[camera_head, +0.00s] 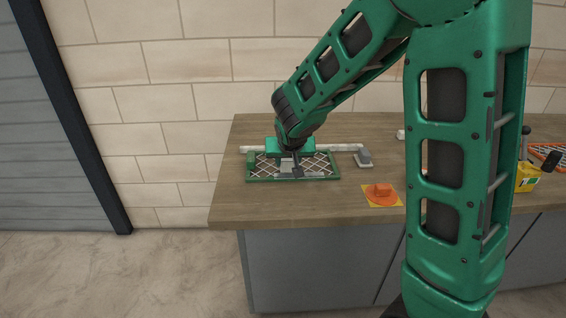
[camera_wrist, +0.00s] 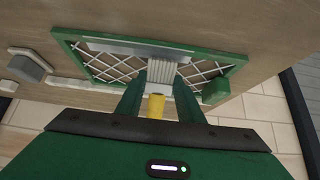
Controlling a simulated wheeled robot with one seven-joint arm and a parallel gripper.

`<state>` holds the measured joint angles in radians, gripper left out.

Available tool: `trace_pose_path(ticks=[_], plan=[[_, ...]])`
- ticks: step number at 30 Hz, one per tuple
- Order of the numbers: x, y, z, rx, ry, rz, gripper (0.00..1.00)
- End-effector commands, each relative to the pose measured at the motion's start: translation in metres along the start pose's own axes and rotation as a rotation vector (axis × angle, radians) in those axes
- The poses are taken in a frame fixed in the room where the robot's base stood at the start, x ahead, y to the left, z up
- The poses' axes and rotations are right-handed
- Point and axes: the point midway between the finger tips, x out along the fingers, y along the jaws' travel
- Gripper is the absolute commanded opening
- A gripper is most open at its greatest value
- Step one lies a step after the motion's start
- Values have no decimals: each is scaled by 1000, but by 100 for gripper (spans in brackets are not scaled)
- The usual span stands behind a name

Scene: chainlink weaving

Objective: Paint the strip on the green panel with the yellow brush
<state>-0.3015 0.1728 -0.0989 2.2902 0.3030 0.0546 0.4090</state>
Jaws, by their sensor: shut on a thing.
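The green panel (camera_head: 247,179) lies on the table, a green frame around a pale lattice. It fills the upper middle of the wrist view (camera_wrist: 239,63). A grey strip (camera_wrist: 120,47) runs along its side far from the wall. My gripper (camera_wrist: 158,100) is shut on the yellow brush (camera_wrist: 157,106), whose yellow handle sits between the green fingers. The pale bristles (camera_wrist: 161,72) reach over the lattice towards the strip, overlapping its edge in the picture; I cannot tell whether they touch. In the head view my gripper (camera_head: 289,157) is above the panel and hides part of it.
A pale rail (camera_head: 345,147) with a grey end block (camera_head: 364,159) lies behind the panel. An orange piece (camera_head: 381,190) rests on a yellow-orange mat (camera_head: 371,202). A yellow container (camera_head: 525,179) and an orange lattice panel (camera_head: 543,152) are at the right. The wall is close behind the table.

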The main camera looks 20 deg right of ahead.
Motion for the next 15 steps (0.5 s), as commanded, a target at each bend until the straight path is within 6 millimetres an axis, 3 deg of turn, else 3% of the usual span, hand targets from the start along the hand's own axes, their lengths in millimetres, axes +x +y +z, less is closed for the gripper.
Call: trace_pose_path(ticks=[15], plan=[[1,22,2,1,-4,4,11]])
